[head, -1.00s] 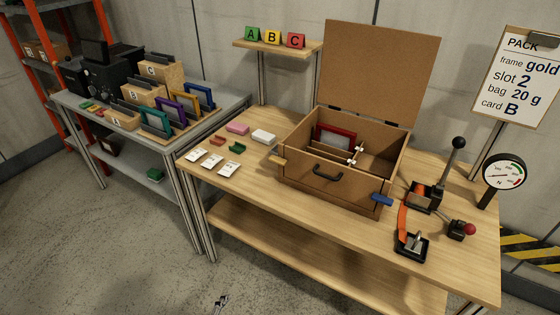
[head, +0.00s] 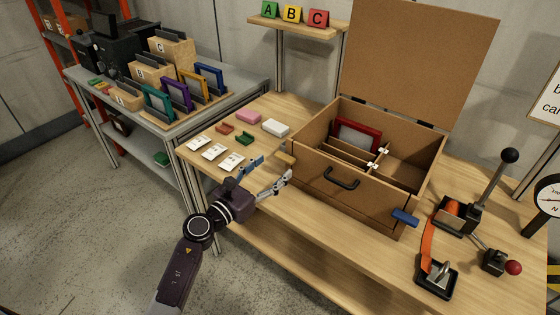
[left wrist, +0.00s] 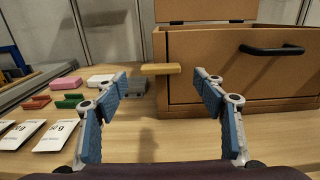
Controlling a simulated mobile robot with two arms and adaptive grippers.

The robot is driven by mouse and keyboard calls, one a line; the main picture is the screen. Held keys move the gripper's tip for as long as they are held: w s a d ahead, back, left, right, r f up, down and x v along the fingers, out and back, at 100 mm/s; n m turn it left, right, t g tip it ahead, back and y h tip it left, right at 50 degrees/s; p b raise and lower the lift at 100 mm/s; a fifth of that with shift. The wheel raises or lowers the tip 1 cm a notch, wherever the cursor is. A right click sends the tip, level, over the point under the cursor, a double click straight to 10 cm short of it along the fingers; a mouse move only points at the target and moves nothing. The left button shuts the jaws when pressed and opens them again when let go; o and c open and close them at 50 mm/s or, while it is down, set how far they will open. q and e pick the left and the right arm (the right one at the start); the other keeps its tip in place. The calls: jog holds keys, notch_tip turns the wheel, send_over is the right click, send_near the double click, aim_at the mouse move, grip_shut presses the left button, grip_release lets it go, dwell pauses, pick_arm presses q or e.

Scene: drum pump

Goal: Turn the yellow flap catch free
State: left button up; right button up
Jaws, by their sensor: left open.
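The yellow flap catch (head: 286,159) sticks out at the left front corner of the brown case (head: 330,196), whose lid (head: 415,62) stands open. In the left wrist view the yellow catch (left wrist: 160,69) lies level, straight ahead and between the fingertips in the picture. My left gripper (head: 273,169) is open and empty in front of the catch, over the table's front edge; it also shows in the left wrist view (left wrist: 159,82). No finger visibly touches the catch. A blue catch (head: 405,217) sits at the case's right front corner. My right gripper is not in view.
White cards (head: 214,152), a pink block (head: 249,117), a white block (head: 275,127) and small red and green pieces lie left of the case on the table. A black handle (head: 341,178) juts from the case front. A lever device (head: 475,205) stands to the right.

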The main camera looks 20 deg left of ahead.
aim_at(282, 160)
pick_arm(q)
jog(key=shift+x, duration=2)
jog(key=c, duration=1.2)
